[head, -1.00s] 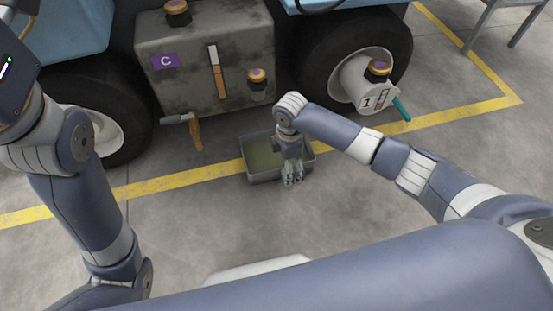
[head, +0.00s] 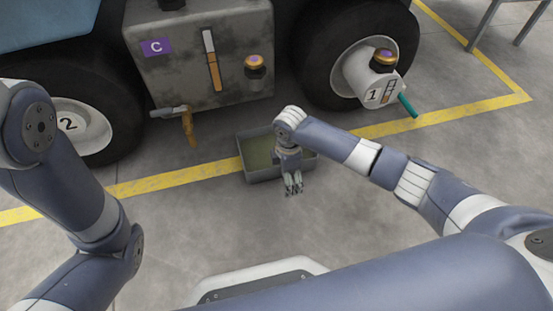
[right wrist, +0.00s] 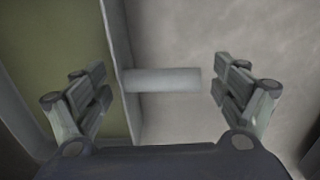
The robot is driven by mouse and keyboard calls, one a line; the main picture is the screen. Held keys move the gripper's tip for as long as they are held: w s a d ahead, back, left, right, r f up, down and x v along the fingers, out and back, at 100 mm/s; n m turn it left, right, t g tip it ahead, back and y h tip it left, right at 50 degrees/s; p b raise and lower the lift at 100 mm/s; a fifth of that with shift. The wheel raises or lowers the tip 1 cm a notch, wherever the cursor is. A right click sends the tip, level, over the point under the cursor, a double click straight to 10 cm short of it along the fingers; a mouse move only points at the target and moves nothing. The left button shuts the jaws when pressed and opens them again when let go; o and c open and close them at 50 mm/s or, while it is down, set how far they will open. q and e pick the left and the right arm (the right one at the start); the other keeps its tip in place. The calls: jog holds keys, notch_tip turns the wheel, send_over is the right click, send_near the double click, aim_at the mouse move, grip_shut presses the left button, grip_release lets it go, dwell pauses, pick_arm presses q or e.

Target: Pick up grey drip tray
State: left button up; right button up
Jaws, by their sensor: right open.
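The grey drip tray (head: 262,177) sits on the floor below the tank, with dull green liquid or a green bottom inside. My right gripper (head: 293,190) is at its near right side, partly covering it. In the right wrist view the open fingers (right wrist: 160,92) straddle the tray's wall (right wrist: 118,60). The left finger is over the green inside and the right finger over the floor. A pale grey bar (right wrist: 163,80) sticks out from the wall between the fingers, apart from the right one. My left arm shows at the left, but its gripper is out of view.
Floor in front of the tray is clear.

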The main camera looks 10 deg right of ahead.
jog(key=shift+f, duration=0.2)
jog(key=c, duration=1.6)
jog(key=shift+r, duration=0.15)
